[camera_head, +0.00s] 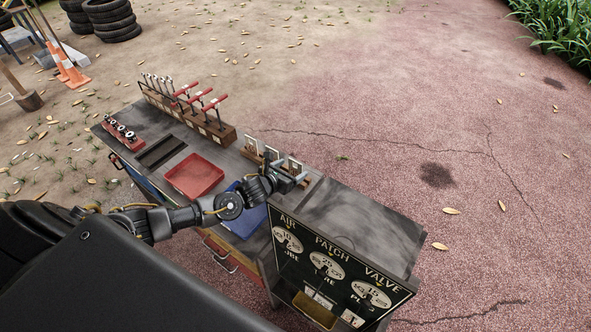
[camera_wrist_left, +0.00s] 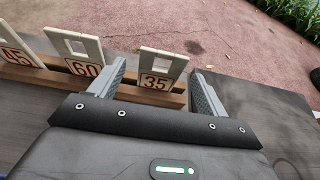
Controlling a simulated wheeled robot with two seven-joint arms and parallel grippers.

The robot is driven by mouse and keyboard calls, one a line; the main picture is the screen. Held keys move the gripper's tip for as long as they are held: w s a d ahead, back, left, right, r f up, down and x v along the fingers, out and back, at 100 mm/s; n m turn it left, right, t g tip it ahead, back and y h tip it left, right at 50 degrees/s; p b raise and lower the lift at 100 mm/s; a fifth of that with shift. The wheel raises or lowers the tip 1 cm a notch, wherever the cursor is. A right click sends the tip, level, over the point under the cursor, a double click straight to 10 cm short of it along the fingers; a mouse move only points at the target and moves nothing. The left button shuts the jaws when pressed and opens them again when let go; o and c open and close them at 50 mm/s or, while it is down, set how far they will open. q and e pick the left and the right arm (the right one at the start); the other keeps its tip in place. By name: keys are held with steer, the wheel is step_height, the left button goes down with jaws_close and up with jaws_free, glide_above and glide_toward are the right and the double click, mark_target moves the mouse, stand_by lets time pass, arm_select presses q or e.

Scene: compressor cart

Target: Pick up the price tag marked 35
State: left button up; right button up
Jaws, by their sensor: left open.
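The price tag marked 35 (camera_wrist_left: 157,80) is a pale upright plate with a square cut-out at the top. It stands in a wooden rack (camera_wrist_left: 130,92), at the right end of the row in the left wrist view. My left gripper (camera_wrist_left: 158,72) is open, with one finger to each side of this tag and visible gaps on both sides. In the head view my left gripper (camera_head: 289,180) is over the cart beside the tag rack, partly hiding it. My right gripper is not in view.
A tag marked 60 (camera_wrist_left: 84,64) stands close to my left finger, with another tag (camera_wrist_left: 16,55) further left. The cart also holds a red tray (camera_head: 194,175), racks of red-handled tools (camera_head: 205,118) and a black price board (camera_head: 325,265).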

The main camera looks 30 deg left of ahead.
arm_select(q)
steer(key=shift+w+d+f, duration=0.1)
steer(key=shift+w+f, duration=0.2)
steer(key=shift+w, duration=0.35)
steer(key=shift+c, duration=0.3)
steer(key=c, duration=1)
steer(key=shift+r, duration=0.15)
steer(key=shift+r, duration=0.3)
step_height(320, 180, up, 2)
steer(key=shift+r, duration=0.15)
steer(key=s+a+r+b, duration=0.1)
steer(key=s+a+r, duration=0.1)
steer(key=a+r, duration=0.1)
steer(key=s+a+r+b, duration=0.1)
steer(key=s+a+r, duration=0.2)
steer(key=a, duration=0.1)
steer(key=s+a+r+b, duration=0.1)
steer(key=s+a+r, duration=0.2)
steer(key=a+r, duration=0.1)
steer(key=shift+s+a, duration=0.1)
steer(key=shift+s, duration=0.1)
